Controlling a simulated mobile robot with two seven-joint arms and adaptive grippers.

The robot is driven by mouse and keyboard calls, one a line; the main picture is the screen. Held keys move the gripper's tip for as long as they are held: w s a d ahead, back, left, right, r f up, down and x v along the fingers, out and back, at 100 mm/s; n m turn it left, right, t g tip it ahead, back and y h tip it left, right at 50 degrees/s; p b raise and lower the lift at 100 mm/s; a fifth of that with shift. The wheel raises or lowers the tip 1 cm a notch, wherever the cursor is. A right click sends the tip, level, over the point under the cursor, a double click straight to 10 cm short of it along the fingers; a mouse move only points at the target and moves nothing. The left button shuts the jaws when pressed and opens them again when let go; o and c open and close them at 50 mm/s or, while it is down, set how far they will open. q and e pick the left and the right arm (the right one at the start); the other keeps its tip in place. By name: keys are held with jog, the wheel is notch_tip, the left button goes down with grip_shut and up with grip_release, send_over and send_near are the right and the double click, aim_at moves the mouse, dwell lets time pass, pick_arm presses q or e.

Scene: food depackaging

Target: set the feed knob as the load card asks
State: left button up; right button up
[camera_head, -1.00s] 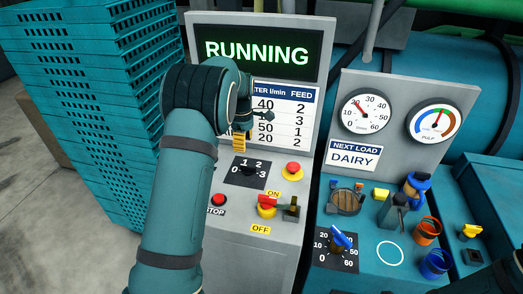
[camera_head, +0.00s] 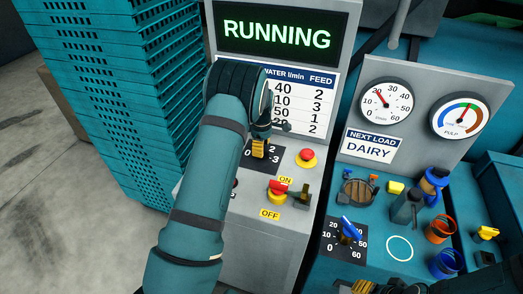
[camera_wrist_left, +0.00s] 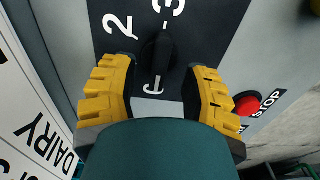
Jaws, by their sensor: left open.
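The feed knob (camera_wrist_left: 160,52) is black and sits on a dark dial plate (camera_wrist_left: 212,28) in the left wrist view. Its grip lies roughly along the line between the 0 and 3 marks; I cannot tell surely which end points. My left gripper (camera_wrist_left: 157,88) is open, its yellow fingers on either side of the knob, with no clear contact. In the head view the left gripper (camera_head: 262,150) hides the knob and part of the plate. The load card (camera_head: 369,146) reads "NEXT LOAD DAIRY". The chart (camera_head: 325,79) lists water and feed; my arm covers its load names.
A red emergency button (camera_head: 306,157) and a red switch (camera_head: 278,188) are right of the dial. A blue knob (camera_head: 350,229) is on the teal bench with cups. Teal crates (camera_head: 130,90) stack at left. A dark and yellow part shows at the bottom edge, perhaps my right gripper.

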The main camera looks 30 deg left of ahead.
pick_arm(q)
jog(key=shift+f, duration=0.95)
grip_shut()
